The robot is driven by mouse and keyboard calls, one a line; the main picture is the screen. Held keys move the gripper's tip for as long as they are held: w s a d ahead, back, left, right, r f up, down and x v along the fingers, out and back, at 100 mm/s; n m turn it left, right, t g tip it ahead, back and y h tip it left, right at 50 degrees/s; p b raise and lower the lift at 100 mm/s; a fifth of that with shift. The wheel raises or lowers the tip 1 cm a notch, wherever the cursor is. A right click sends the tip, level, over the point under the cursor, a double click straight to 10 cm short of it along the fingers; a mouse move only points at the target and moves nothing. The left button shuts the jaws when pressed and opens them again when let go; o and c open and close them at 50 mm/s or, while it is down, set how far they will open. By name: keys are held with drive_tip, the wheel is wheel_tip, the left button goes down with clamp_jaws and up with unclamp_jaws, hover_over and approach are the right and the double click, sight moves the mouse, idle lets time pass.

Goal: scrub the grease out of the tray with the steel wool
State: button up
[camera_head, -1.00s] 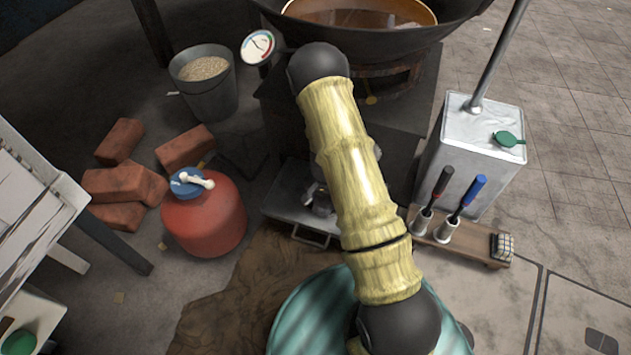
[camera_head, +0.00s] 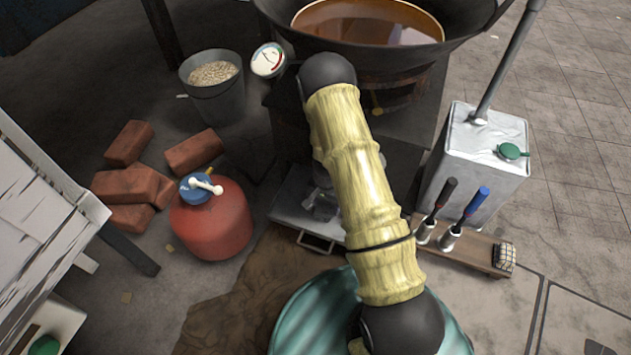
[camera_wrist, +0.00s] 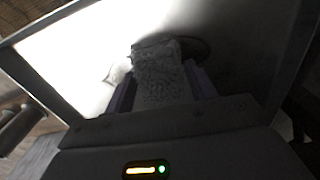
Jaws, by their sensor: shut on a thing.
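The grey metal tray (camera_head: 298,218) sits low in front of the stove, partly hidden by my arm; its wire handle faces the front. In the wrist view the tray's wall (camera_wrist: 60,75) surrounds my fingers, with a bright glare at left and shadow at right. My gripper (camera_wrist: 162,95) is shut on the steel wool (camera_wrist: 158,68), a pale rough pad held between the two fingers. A dark patch (camera_wrist: 190,46) on the tray floor lies just beyond the pad. In the head view my gripper (camera_head: 320,205) is down at the tray, mostly behind my arm; the pad is hidden there.
A wok of brown liquid (camera_head: 365,22) sits above the tray. A red gas bottle (camera_head: 210,220) and bricks (camera_head: 130,185) are at left. A tin can (camera_head: 480,150) and a wooden rack (camera_head: 470,250) with two tools stand at right.

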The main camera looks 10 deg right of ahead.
drive_tip(key=shift+w+a+r+p, duration=0.1)
drive_tip(key=shift+w+a+p, duration=0.45)
drive_tip(key=shift+a, duration=0.5)
drive_tip(key=shift+w+a+r+p, duration=0.15)
drive_tip(key=shift+w+r+p, duration=0.1)
drive_tip(key=shift+p, duration=0.05)
wheel_tip(320, 180, up, 3)
drive_tip(key=shift+p, duration=0.75)
wheel_tip(320, 180, up, 4)
drive_tip(key=p, duration=0.3)
drive_tip(key=shift+f+p, duration=0.25)
drive_tip(key=shift+p, duration=0.05)
drive_tip(key=shift+s+r+p, duration=0.1)
drive_tip(key=shift+r+p, duration=0.55)
